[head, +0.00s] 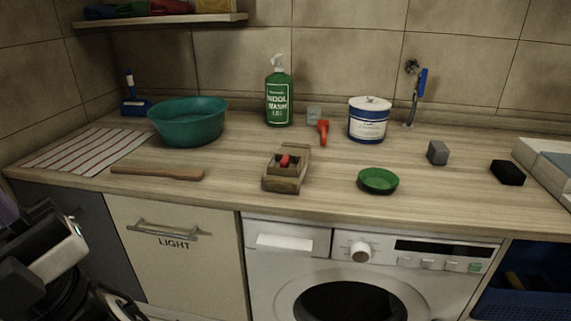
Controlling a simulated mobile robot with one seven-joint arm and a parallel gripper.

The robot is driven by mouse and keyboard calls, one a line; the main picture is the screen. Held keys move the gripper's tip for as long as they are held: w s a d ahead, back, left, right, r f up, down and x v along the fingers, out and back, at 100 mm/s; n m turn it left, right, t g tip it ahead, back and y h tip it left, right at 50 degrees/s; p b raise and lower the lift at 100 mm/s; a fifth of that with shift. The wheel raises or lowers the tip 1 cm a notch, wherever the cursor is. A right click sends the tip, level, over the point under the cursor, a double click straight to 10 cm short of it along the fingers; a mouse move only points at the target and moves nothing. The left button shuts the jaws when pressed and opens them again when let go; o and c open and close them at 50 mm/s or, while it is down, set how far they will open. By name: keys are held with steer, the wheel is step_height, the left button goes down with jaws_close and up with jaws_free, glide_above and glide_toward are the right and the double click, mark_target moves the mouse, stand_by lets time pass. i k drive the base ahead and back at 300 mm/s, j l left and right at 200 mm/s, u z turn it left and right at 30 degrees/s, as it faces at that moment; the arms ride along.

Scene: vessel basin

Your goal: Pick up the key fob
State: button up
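I cannot tell for sure which thing is the key fob. A small red item (285,160) lies in an open wooden box (285,185) in the middle of the counter; it is too small to make out clearly. A small black block (507,172) lies on the counter at the right, and a grey block (437,152) stands left of it. Parts of my own arm show at the lower left, in front of the cabinet and apart from the counter items. I cannot make out my gripper's fingers.
On the wooden counter (230,155) are a teal basin (188,122), striped cloth (85,152), wooden paddle (158,173), green bottle (279,98), red-handled tool (322,132), white-blue tub (368,120) and green dish (378,181). A washing machine (290,265) stands below. The front middle-right counter is fairly clear.

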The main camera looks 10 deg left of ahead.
mark_target(284, 162)
steer(key=i+j+z, duration=0.1)
steer(key=j+z, duration=0.15)
steer(key=j, duration=0.2)
steer(key=i+j+z, duration=0.1)
steer(key=j+z, duration=0.2)
steer(key=i+j, duration=0.1)
steer(key=i, duration=0.4)
